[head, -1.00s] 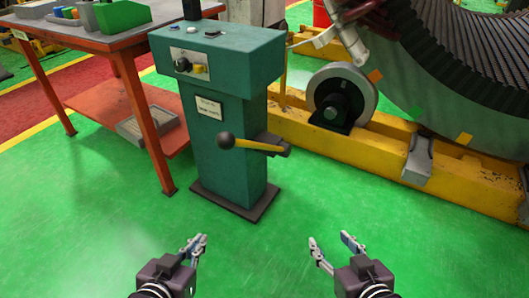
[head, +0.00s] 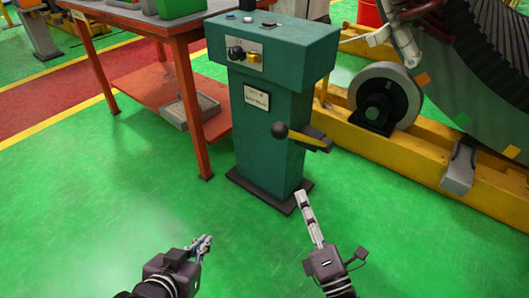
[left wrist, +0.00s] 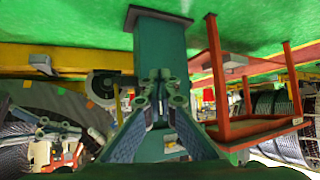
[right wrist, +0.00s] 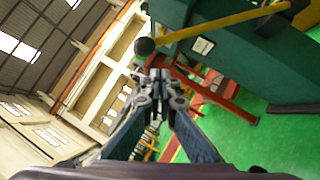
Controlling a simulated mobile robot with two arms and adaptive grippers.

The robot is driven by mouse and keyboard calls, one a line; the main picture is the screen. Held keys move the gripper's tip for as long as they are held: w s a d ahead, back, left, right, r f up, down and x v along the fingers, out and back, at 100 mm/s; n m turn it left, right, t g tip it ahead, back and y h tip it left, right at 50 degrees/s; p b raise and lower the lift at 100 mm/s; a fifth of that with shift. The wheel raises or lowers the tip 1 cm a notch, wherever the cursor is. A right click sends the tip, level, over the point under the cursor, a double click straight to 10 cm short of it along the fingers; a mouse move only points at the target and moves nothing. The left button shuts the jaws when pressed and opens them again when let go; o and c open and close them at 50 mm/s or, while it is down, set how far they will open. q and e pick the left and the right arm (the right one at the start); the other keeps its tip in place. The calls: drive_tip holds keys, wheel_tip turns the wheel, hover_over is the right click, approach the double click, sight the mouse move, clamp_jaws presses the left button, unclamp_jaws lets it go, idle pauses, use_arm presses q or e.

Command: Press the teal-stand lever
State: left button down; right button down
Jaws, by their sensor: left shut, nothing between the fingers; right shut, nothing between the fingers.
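The teal stand (head: 268,150) stands upright on the green floor ahead of me. Its lever (head: 307,139) is a yellow bar with a dark ball knob (head: 280,130), sticking out from the stand's front. My right gripper (head: 301,194) is shut and empty, appearing below the lever in the head view. In the right wrist view, the knob (right wrist: 145,46) and yellow bar (right wrist: 215,27) show just beyond the right fingertips (right wrist: 158,76), apart from them. My left gripper (head: 207,240) is shut and empty, low and left of the stand. The stand also shows in the left wrist view (left wrist: 160,48), upside down.
An orange-red workbench (head: 187,100) stands left of the stand. A yellow rail frame (head: 405,158) with a grey roller (head: 388,92) and the large stator (head: 470,75) are to the right. The floor in front is clear.

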use_arm(q)
drive_tip(key=shift+s+a, duration=0.25)
drive_tip(key=shift+a, duration=0.1)
use_arm(e)
drive_tip(key=a+n+y, duration=0.1)
drive_tip(key=s+a+n+y, duration=0.1)
drive_tip(key=a+n, duration=0.1)
drive_tip(key=shift+a+n, duration=0.1)
drive_tip(key=shift+n, duration=0.2)
